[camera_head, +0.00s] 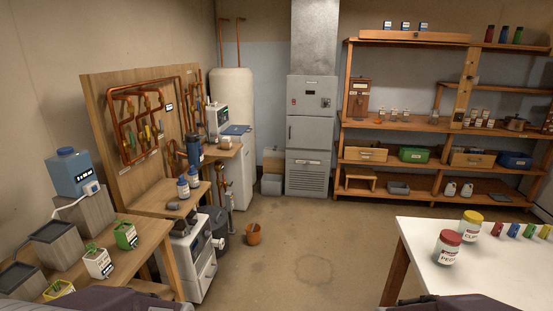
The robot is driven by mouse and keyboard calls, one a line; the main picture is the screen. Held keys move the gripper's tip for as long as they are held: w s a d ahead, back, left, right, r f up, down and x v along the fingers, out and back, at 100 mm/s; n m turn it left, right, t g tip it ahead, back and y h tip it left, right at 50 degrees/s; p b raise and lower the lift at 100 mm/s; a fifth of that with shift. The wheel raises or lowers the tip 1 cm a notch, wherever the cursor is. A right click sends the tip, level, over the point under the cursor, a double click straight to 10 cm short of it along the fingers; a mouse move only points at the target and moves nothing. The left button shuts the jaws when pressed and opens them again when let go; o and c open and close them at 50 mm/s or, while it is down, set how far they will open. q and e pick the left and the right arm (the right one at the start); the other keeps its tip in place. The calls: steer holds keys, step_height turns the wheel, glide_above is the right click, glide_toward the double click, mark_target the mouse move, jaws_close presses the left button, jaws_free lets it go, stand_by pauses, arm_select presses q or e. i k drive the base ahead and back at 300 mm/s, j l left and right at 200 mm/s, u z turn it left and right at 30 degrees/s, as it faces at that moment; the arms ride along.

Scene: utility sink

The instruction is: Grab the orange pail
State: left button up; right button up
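A small orange pail (253,235) stands upright on the concrete floor, near the middle of the view. It is just right of a dark grey bin and the white cabinet unit by the workbench. Nothing touches it that I can see. Neither of my grippers is in view. Only dark parts that look like my own arms show at the bottom edge, left and right, far from the pail.
A white table (490,270) with two jars stands at the front right. A grey furnace (311,132) and wooden shelves (430,127) are at the back. The floor (330,240) between is clear.

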mark_target(253, 234)
steer(key=i, duration=0.8)
steer(key=i+l+u, duration=0.15)
steer(key=i, duration=1.4)
steer(key=i+l+u, duration=0.1)
steer(key=i+u, duration=0.35)
steer(key=i+l+u, duration=0.25)
steer(key=u, duration=0.15)
steer(key=i+l+u, duration=0.65)
steer(key=u, duration=0.2)
steer(key=l+u, duration=0.1)
steer(key=l, duration=0.15)
steer(key=i+l, duration=0.15)
steer(key=l+u, duration=0.05)
steer(key=l, duration=0.05)
